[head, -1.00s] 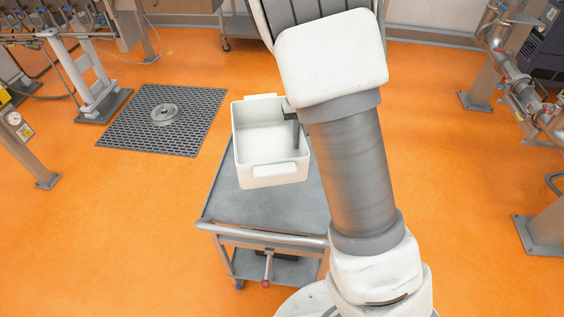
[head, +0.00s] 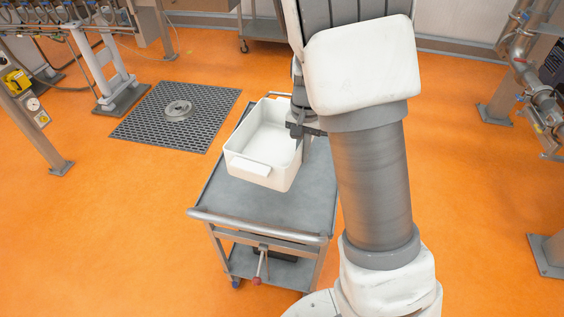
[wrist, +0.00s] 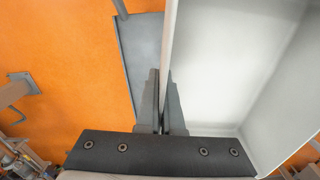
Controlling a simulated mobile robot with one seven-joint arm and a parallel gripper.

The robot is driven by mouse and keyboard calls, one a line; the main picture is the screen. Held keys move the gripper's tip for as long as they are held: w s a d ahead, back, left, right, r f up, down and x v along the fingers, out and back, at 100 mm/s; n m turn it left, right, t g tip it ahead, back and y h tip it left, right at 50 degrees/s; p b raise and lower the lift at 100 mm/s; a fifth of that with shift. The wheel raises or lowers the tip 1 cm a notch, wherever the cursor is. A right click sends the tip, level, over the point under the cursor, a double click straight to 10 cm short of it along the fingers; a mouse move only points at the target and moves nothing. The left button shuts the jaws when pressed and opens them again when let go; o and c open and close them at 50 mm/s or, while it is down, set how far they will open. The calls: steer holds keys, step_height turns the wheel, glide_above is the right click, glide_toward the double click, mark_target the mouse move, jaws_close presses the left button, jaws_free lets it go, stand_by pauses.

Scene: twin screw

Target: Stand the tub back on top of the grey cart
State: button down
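The white tub (head: 262,143) is upright and empty, over the top of the grey cart (head: 275,203) in the head view. I cannot tell whether its base touches the cart top. My gripper (head: 303,131) is at the tub's right wall, partly hidden behind my arm. In the wrist view the fingers (wrist: 162,105) are closed on the tub's wall, one on each side of it. The tub's inside (wrist: 225,60) fills the right of that view, and a strip of the cart top (wrist: 143,50) shows to the left.
The cart's push handle (head: 258,226) faces me, with a lower shelf (head: 268,268) beneath. A floor grate (head: 178,118) lies left of the cart. Pipework and posts (head: 520,80) stand at the far right.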

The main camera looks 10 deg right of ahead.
steer(key=s+f+m+b, duration=0.4)
steer(key=f+m+b, duration=0.45)
steer(key=m, duration=0.45)
steer(key=m+b, duration=0.2)
steer(key=m, duration=0.1)
glide_above(265, 208)
step_height(265, 208, down, 9)
steer(key=shift+r, duration=0.2)
steer(key=shift+f+b, duration=0.4)
steer(key=shift+f, duration=1.6)
steer(key=shift+f, duration=0.1)
steer(key=shift+f, duration=0.15)
steer(key=c, duration=1.1)
jaws_free()
steer(key=shift+o, duration=0.2)
